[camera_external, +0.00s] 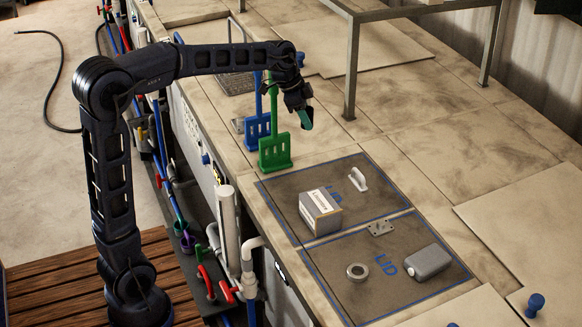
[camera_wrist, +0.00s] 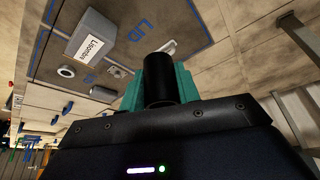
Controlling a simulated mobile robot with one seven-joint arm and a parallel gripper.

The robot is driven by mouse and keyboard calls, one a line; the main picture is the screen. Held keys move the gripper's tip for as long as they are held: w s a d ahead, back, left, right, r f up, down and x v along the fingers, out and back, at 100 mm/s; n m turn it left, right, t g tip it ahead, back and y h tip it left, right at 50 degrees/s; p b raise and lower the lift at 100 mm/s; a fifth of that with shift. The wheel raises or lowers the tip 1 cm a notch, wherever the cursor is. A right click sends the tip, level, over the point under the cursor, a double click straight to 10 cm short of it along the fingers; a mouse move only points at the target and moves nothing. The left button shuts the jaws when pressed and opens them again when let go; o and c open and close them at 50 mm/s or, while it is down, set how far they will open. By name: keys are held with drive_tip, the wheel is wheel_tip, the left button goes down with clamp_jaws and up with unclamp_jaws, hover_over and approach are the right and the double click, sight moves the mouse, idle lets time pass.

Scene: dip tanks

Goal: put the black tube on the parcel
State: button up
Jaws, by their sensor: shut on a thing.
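The black tube (camera_wrist: 158,82) is held between the teal fingers of my gripper (camera_wrist: 160,88) in the wrist view. My gripper (camera_external: 304,117) is shut on it, high over the worktop and beyond the lids in the external view; the tube shows there only as a small dark end. The parcel (camera_external: 320,214) is a grey box with a white label, lying on a dark lid marked LID. It also shows at the upper left of the wrist view (camera_wrist: 88,34), apart from the tube. Its top is bare.
A white handle (camera_external: 358,180) stands on the same lid. A metal ring (camera_external: 357,271) and a grey canister (camera_external: 428,261) lie on the nearer lid. Green (camera_external: 275,152) and blue (camera_external: 256,130) slotted paddles stand left of my gripper. A metal frame (camera_external: 351,70) stands behind.

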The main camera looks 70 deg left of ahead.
wheel_tip(320, 180, up, 7)
drive_tip(key=m, duration=0.1)
hover_over(325, 202)
drive_tip(key=s+a, duration=0.1)
wheel_tip(325, 202, down, 19)
drive_tip(key=shift+s+d+f, duration=0.15)
drive_tip(key=shift+f, duration=0.1)
drive_tip(key=o, duration=1.1)
